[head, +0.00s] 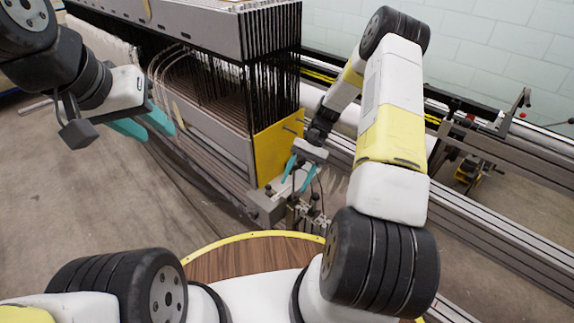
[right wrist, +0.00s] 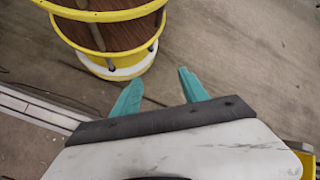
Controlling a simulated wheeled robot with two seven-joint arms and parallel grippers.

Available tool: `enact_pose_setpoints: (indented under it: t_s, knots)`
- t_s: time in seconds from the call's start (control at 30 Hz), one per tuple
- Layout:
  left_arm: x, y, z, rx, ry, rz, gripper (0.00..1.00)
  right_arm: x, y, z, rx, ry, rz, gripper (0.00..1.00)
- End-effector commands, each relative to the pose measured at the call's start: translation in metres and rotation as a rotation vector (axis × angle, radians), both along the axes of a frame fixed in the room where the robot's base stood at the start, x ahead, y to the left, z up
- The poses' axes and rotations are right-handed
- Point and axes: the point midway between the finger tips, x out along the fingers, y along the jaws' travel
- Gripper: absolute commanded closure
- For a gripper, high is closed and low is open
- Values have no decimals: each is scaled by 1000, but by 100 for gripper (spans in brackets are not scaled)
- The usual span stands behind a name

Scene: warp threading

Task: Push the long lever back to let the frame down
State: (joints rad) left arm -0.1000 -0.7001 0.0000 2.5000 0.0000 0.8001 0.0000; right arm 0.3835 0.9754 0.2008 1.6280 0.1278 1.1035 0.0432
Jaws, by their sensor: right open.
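The frame of the loom (head: 278,148), with a yellow end plate and many dark uprights, stands at the centre of the head view. My right gripper (head: 295,183) is in front of the yellow plate, above a small grey mechanism (head: 266,206) with metal blocks. In the right wrist view its teal fingers (right wrist: 160,84) are apart with nothing between them. My left gripper (head: 158,134) is open and empty, left of the frame. A thin lever with a grey handle (head: 518,104) stands on the machine at the right. I cannot tell whether this is the long lever.
Long metal rails (head: 490,232) run diagonally along the right side. A small yellow and black unit (head: 468,172) sits among them. The pale block wall (head: 480,45) is behind. Concrete floor (head: 60,200) at the left is clear.

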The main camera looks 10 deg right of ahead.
Motion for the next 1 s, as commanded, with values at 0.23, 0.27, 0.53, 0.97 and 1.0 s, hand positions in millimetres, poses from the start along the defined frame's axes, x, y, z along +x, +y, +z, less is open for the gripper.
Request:
enact_pose_setpoints:
  t_s: [0.23,0.27,0.53,0.97,1.0]
  knots:
    - [0,0,0,0,0,0,64,-24,7,2,1,1,0,48]
    - [0,0,0,0,0,0,64,-25,7,3,1,0,-1,48]
    - [0,0,0,0,0,0,64,-26,8,2,0,-1,-1,48]
    - [0,0,0,0,0,0,64,-20,4,33,-39,-62,24,48]
    - [0,0,0,0,0,0,64,-20,3,45,-53,-83,32,48]
